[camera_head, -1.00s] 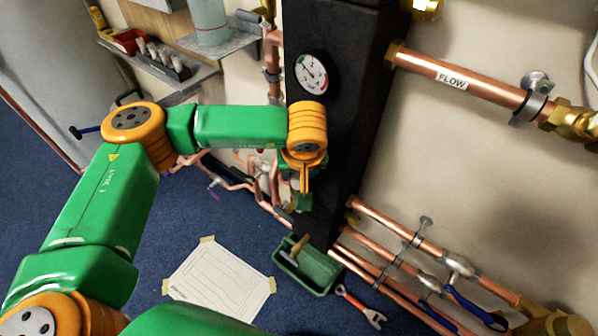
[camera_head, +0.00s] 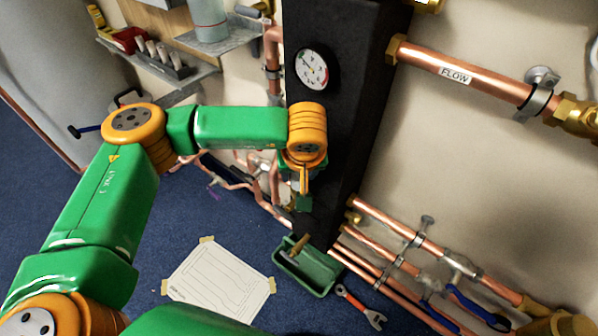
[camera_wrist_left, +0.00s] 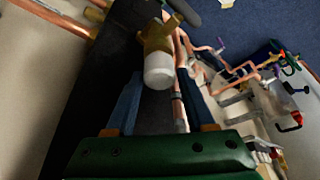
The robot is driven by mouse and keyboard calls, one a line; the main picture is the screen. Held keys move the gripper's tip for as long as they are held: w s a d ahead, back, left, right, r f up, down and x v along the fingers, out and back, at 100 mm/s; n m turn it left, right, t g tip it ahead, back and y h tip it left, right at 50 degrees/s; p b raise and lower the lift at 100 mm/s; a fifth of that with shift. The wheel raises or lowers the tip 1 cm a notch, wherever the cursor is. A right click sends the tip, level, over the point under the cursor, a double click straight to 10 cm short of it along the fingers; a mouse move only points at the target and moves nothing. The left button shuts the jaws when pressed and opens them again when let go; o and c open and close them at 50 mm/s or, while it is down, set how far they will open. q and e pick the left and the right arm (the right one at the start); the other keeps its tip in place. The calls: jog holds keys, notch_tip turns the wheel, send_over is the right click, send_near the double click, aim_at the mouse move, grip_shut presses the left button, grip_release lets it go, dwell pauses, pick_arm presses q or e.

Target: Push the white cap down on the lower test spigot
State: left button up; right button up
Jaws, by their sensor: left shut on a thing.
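The white cap (camera_wrist_left: 158,74) shows in the left wrist view at the end of a brass spigot (camera_wrist_left: 159,36) beside the black column (camera_wrist_left: 95,75). It is in line with the spigot; I cannot tell how far down it sits. My left gripper (camera_head: 303,198) is in front of the black column's lower part in the head view. In the left wrist view its two blue fingers (camera_wrist_left: 158,84) stand on either side of the cap, shut on it. The cap and spigot are hidden behind the gripper in the head view. My right gripper is not in view.
A black column with a gauge (camera_head: 311,69) stands behind my left wrist. Copper pipes (camera_head: 400,240) run low on the right, a FLOW pipe (camera_head: 490,85) above. A green tray (camera_head: 310,268), a red wrench (camera_head: 358,305) and a paper sheet (camera_head: 220,285) lie on the blue floor.

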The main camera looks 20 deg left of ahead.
pick_arm(q)
jog(key=shift+f+b, duration=0.4)
jog(key=shift+f, duration=0.1)
jog(key=o, duration=1.4)
jog(key=v, duration=0.7)
